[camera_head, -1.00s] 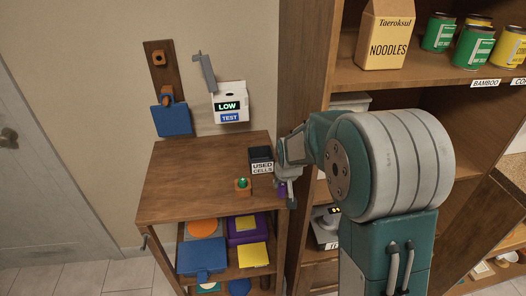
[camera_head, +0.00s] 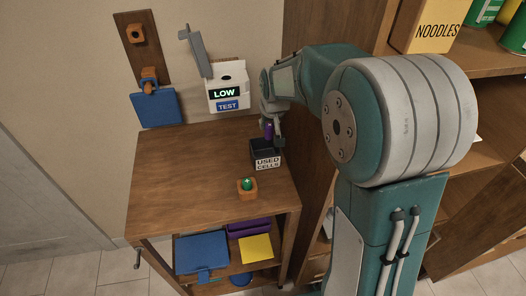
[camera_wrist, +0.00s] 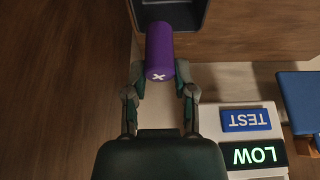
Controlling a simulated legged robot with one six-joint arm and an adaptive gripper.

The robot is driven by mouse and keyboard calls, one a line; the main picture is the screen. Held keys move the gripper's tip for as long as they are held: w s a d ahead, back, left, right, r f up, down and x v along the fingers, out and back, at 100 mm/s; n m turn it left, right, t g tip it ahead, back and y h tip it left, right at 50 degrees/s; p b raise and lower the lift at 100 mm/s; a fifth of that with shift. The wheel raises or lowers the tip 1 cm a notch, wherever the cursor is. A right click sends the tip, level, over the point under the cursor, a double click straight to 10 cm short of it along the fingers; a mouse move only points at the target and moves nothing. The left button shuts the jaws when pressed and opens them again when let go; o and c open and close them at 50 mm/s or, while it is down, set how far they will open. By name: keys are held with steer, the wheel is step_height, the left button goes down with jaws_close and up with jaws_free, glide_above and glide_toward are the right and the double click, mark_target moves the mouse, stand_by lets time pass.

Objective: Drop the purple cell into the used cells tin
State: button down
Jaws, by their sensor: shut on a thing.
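The purple cell (camera_head: 268,131) is held in my gripper (camera_head: 271,135), above the back part of the dark used cells tin (camera_head: 267,162). In the wrist view the cell (camera_wrist: 159,52) is a purple cylinder with a white cross on its near end, between the two fingers of my gripper (camera_wrist: 160,75). The far end of the cell overlaps the tin's opening (camera_wrist: 197,17) in that view. The tin stands on the wooden cabinet top with its label facing front. How high the cell is above the tin's rim is hard to tell.
A white tester (camera_head: 228,92) on the wall reads LOW, with its grey lid raised. A green item in an orange holder (camera_head: 247,188) stands in front of the tin. A blue tag (camera_head: 156,108) hangs at left. The left of the cabinet top (camera_head: 170,170) is clear.

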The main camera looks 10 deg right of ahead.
mark_target(272, 135)
steer(key=shift+d+f, duration=0.25)
steer(key=shift+f, duration=0.95)
steer(key=shift+d+f, duration=0.25)
steer(key=shift+f, duration=0.95)
steer(key=shift+a, duration=0.35)
steer(key=shift+c, duration=2.1)
jaws_free()
steer(key=shift+a, duration=0.1)
steer(key=shift+o, duration=0.3)
steer(key=shift+d, duration=0.3)
steer(key=v, duration=1.2)
